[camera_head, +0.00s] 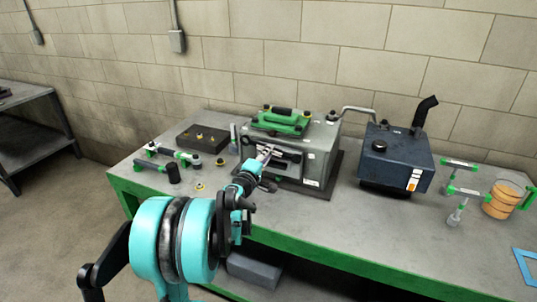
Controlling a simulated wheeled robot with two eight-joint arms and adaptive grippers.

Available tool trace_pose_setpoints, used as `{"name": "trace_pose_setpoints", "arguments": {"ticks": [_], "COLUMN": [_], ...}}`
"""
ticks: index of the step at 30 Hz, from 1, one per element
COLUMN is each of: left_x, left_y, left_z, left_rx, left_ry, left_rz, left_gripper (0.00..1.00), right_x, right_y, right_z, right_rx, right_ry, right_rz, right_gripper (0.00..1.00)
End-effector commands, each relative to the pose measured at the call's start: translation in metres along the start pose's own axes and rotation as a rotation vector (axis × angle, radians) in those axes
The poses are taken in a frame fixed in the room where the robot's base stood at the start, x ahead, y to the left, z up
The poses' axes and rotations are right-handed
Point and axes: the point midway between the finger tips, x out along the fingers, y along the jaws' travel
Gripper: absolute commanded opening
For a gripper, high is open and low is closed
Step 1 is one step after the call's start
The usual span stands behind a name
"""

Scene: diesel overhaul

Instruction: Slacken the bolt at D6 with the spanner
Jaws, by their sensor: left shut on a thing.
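A grey diesel engine block (318,160) with a green cover (281,121) on top stands on the green-edged workbench (350,246). My left arm reaches up from the bottom. My left gripper (258,170) is at the block's front left side, shut on a thin metallic thing that looks like the spanner (267,152). The spanner's far end is at or close to the block's front face; I cannot tell if it touches. The bolt at D6 is too small or hidden to make out. My right gripper is not in view.
A dark box with brass-coloured knobs (203,138) and several green-and-grey tools lie left of the block. A dark blue tank (396,158) with a black pipe stands to the right. An orange container (502,199) sits further right. The bench front between is clear.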

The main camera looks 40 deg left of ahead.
Motion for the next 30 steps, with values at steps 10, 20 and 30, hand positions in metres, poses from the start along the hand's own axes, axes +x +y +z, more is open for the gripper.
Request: {"name": "trace_pose_setpoints", "arguments": {"ticks": [10,20,30], "left_x": [-0.011,-0.017,-0.017], "left_y": [0.002,0.026,0.031], "left_z": [0.000,0.003,0.004], "left_rx": [0.003,0.198,0.306], "left_ry": [0.001,-0.001,0.000], "left_rz": [0.000,0.001,0.001], "left_gripper": [0.00,0.00,0.00], "right_x": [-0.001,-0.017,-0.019], "right_y": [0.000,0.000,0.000], "right_z": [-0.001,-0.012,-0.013], "right_rx": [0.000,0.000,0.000], "right_ry": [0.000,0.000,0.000], "right_rz": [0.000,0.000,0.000], "right_gripper": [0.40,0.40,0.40]}}
